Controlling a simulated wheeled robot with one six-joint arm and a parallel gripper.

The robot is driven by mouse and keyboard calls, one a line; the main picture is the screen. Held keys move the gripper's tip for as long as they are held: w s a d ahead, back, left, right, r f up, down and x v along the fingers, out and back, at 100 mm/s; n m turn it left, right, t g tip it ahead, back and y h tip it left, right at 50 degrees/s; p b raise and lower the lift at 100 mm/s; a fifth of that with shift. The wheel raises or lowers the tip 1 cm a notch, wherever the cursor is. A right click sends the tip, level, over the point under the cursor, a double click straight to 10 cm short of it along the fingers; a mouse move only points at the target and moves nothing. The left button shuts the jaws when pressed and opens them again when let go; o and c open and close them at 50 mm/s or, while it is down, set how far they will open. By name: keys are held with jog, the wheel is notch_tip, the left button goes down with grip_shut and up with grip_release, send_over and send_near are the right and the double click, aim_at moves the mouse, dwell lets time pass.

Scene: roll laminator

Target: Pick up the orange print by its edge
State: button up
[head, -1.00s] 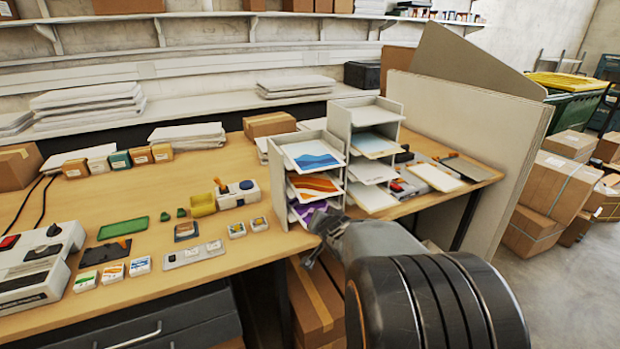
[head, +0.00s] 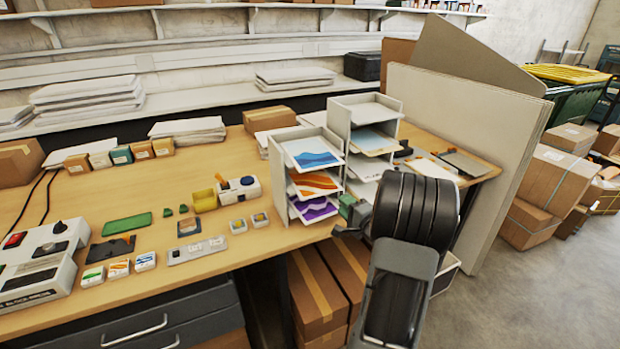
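The orange print (head: 315,184) lies in the middle slot of the front white rack (head: 278,178), its near edge facing out. A blue print (head: 312,153) lies in the slot above it and a purple print (head: 314,208) in the slot below. My gripper (head: 343,225) is just right of the rack, near the level of the purple print and lower than the orange print. It looks apart from the orange print. My arm hides part of the gripper, and its fingers are too small and dark to tell open from shut.
A second white rack (head: 391,128) stands behind, to the right. A tall board (head: 460,130) leans beyond the table's right end. Small blocks, a green tray (head: 127,223) and a white machine (head: 35,263) occupy the table's left part. Cartons (head: 318,290) stand below the table.

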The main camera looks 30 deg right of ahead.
aim_at(332, 192)
jog(key=shift+w+d+f+p, duration=0.1)
jog(key=shift+w+p, duration=0.4)
jog(key=shift+w, duration=1.45)
jog(key=shift+w+d+p, duration=0.1)
jog(key=shift+w+p, duration=0.35)
jog(key=shift+w, duration=1.5)
jog(key=shift+c, duration=0.3)
grip_shut()
